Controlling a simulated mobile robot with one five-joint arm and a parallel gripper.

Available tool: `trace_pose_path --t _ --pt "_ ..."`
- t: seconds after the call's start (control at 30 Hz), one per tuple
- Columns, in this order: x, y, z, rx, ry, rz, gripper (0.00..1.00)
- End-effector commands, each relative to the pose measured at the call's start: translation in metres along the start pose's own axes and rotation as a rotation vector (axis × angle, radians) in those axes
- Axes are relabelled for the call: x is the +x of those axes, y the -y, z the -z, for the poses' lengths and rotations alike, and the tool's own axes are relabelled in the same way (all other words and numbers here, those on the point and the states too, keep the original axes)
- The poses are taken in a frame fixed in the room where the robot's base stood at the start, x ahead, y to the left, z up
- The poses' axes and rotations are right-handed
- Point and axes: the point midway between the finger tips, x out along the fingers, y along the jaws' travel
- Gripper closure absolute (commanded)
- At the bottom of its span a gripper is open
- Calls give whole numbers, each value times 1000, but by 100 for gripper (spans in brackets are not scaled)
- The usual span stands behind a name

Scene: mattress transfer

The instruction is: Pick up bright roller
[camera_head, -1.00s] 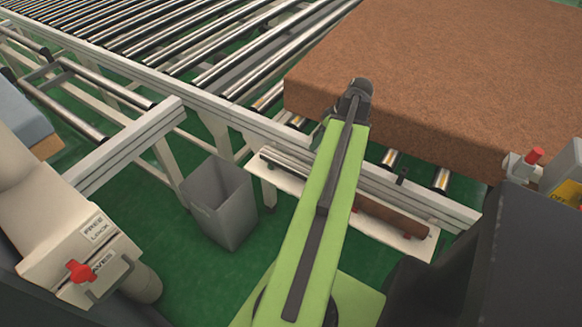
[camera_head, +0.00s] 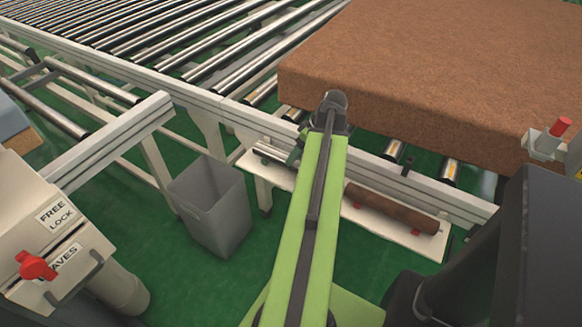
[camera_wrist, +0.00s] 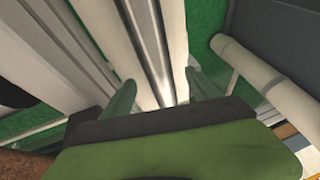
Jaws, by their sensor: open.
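The bright roller (camera_head: 272,152) is a shiny silver bar lying at the left end of a white shelf (camera_head: 352,213) below the conveyor's side rail. My gripper (camera_head: 297,150) is at its right end in the head view, partly hidden by my green arm. In the wrist view, the two green fingers of my gripper (camera_wrist: 163,92) are spread apart, with the bright roller (camera_wrist: 158,58) running between them. They are not closed on it, and I cannot tell their exact height over it.
A rusty brown roller (camera_head: 400,208) lies on the shelf's right part. A grey bin (camera_head: 212,208) stands on the green floor to the left. The conveyor rail (camera_head: 232,112) runs behind the shelf, with a large brown mattress (camera_head: 440,75) above it.

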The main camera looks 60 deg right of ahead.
Motion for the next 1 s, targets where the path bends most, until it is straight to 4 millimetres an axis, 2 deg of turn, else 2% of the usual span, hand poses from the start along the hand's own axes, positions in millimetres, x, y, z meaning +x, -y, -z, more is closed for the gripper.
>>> trace_pose_path --t 0.3,0.57,1.0 --pt "51 -4 -1 -1 0 0 30" --pt "50 -2 2 -1 0 0 30" --pt "50 -2 2 -2 0 0 88"
